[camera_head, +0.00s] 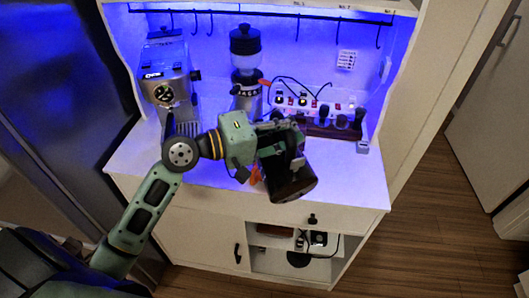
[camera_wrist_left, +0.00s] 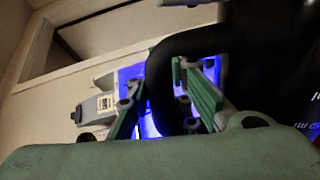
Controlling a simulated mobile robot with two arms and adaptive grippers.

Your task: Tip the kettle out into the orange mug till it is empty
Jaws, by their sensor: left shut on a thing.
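The dark kettle (camera_head: 290,182) hangs tilted over the front of the white counter in the head view. My left gripper (camera_head: 278,138) is shut on its black handle. In the left wrist view the green fingers (camera_wrist_left: 168,105) sit on both sides of the curved handle (camera_wrist_left: 160,75), and the kettle's dark body (camera_wrist_left: 270,60) fills the upper right. A small orange patch (camera_head: 256,175), likely the orange mug, shows just left of the kettle; the rest is hidden behind the gripper and kettle. I cannot see any liquid or inside the kettle. My right gripper is not in view.
An espresso machine (camera_head: 167,78) stands at the back left, with a coffee grinder (camera_head: 246,65) beside it. A stand with several dark-handled tools (camera_head: 325,124) is at the back right. The counter's right front (camera_head: 355,190) is clear.

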